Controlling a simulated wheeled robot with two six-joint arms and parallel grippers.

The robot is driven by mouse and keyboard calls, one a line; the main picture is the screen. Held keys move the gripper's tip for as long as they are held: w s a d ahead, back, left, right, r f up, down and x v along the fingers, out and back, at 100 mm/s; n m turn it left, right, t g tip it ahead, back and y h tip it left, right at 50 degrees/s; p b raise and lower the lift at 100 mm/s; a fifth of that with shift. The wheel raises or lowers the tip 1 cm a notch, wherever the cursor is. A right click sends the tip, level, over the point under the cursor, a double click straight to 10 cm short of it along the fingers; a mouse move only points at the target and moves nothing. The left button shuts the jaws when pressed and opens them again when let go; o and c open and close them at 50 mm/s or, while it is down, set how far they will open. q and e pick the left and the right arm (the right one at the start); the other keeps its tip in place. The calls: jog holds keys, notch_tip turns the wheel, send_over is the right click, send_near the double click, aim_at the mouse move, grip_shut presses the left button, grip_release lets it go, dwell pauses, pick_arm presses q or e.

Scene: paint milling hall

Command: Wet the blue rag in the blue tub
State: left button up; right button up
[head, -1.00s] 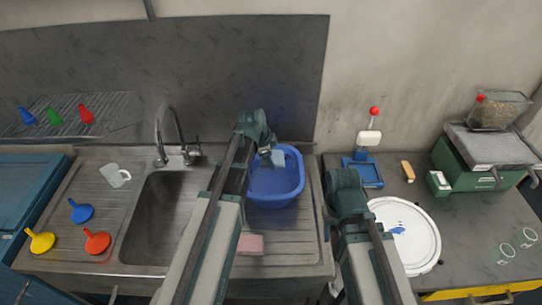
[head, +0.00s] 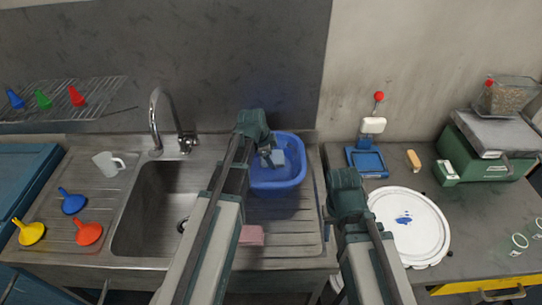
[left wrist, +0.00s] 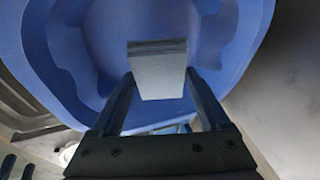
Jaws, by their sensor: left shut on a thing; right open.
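The blue tub (head: 293,180) stands on the steel draining board, right of the sink basin. It fills much of the left wrist view (left wrist: 215,35). My left gripper (head: 267,155) is over the tub's opening, shut on the blue rag (head: 278,158). In the left wrist view the rag (left wrist: 158,75) is a flat, pale blue-grey folded block between the fingers, inside the tub's outline. I cannot tell whether it touches water or the tub floor. My right gripper (head: 332,217) is open and empty, largely hidden by its own wrist, beside the white round lid.
A pink sponge (head: 251,235) lies in front of the tub. The tap (head: 156,120) and sink basin (head: 150,215) are to the left, with funnels and a clear jug (head: 108,163). The white lid (head: 425,225), a blue stand (head: 367,160) and a green machine (head: 480,160) are to the right.

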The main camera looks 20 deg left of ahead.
pick_arm(q)
jog(key=shift+r, duration=0.15)
pick_arm(e)
jog(key=shift+r, duration=0.15)
pick_arm(q)
notch_tip(320, 180, up, 7)
jog(key=p, duration=0.7)
jog(key=shift+r+p, duration=0.2)
jog(key=shift+p, duration=0.1)
pick_arm(e)
notch_tip(320, 180, up, 7)
jog(key=shift+r, duration=0.2)
dwell(1.5)
pick_arm(q)
notch_tip(320, 180, up, 4)
jog(key=p, duration=0.4)
pick_arm(e)
notch_tip(320, 180, up, 4)
jog(key=shift+f, duration=0.1)
pick_arm(q)
notch_tip(320, 180, down, 13)
jog(key=b, duration=1.3)
jog(key=shift+f, duration=0.2)
pick_arm(e)
notch_tip(320, 180, down, 13)
jog(key=shift+f, duration=0.1)
pick_arm(q)
jog(key=shift+r, duration=0.1)
